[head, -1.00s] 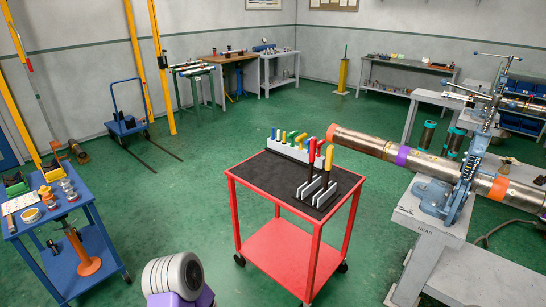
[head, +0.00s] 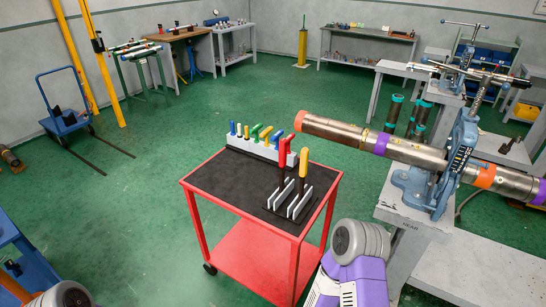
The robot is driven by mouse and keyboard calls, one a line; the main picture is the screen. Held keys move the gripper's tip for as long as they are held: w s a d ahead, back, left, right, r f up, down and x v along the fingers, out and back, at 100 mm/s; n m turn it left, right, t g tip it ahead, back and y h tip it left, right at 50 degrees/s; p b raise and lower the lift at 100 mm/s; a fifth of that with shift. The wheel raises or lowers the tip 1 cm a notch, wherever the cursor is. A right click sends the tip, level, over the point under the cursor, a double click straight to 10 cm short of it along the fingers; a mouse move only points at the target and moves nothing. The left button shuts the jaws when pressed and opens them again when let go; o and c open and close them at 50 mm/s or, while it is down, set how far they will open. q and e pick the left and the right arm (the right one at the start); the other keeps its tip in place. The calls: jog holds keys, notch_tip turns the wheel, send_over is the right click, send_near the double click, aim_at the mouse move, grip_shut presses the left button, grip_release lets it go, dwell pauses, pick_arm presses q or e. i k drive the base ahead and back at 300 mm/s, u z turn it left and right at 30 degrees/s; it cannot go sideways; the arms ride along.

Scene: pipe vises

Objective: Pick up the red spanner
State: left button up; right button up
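The red spanner (head: 283,152) stands upright in the head view, its red handle up and its dark shaft going down into a slotted white holder (head: 280,195) on the red cart (head: 262,258). A yellow-handled spanner (head: 303,163) stands upright just right of it in the holder. Another red handle lies close behind the red spanner, so their outlines partly overlap. Neither of my grippers is in view. Only grey and purple parts of my arms show, at the bottom edge, apart from the spanner.
A white rack (head: 255,148) with several coloured handles lines the cart's back edge. The cart's black top (head: 225,180) is bare at left. A metal pipe (head: 415,153) in a blue vise (head: 455,150) reaches toward the cart from the right. Green floor is open at left.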

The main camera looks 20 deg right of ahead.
aim_at(282, 151)
jog(key=z, duration=0.55)
jog(key=i, duration=0.8)
jog(key=z, duration=0.75)
